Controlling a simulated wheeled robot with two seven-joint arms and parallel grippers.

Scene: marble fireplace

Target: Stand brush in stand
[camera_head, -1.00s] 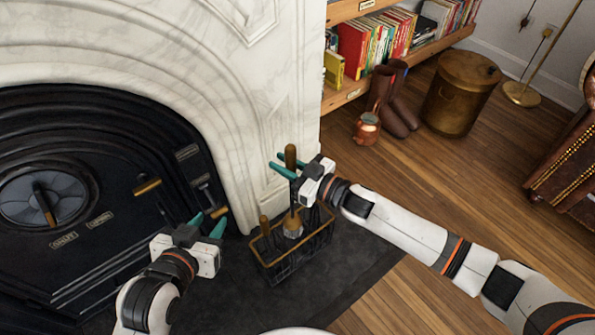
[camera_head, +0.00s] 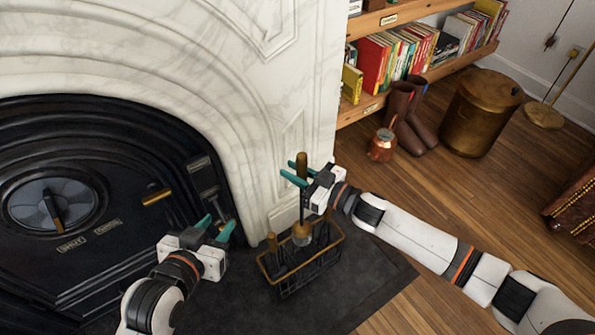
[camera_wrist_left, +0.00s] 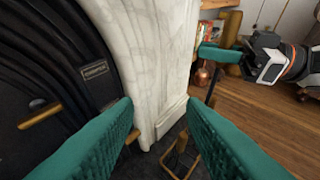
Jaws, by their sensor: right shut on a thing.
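The brush (camera_head: 301,234) hangs roughly upright, with a wooden handle, thin dark shaft and pale head. My right gripper (camera_head: 288,168) is shut on it just below the top of the handle. The stand (camera_head: 316,265) is a dark wire basket with a brass-coloured rim on the hearth. The brush head shows within the rim outline; I cannot tell how deep it is. The left wrist view shows the right gripper (camera_wrist_left: 217,54), the shaft and part of the stand (camera_wrist_left: 178,160). My left gripper (camera_head: 216,223) is open and empty, left of the stand.
Another wooden-handled tool (camera_head: 272,243) leans at the stand's left end. The black fireplace (camera_head: 110,210) and marble surround (camera_head: 250,120) are close on the left and behind. A copper jug (camera_head: 381,146), boots (camera_head: 424,130) and a brass bin (camera_head: 480,112) stand farther right.

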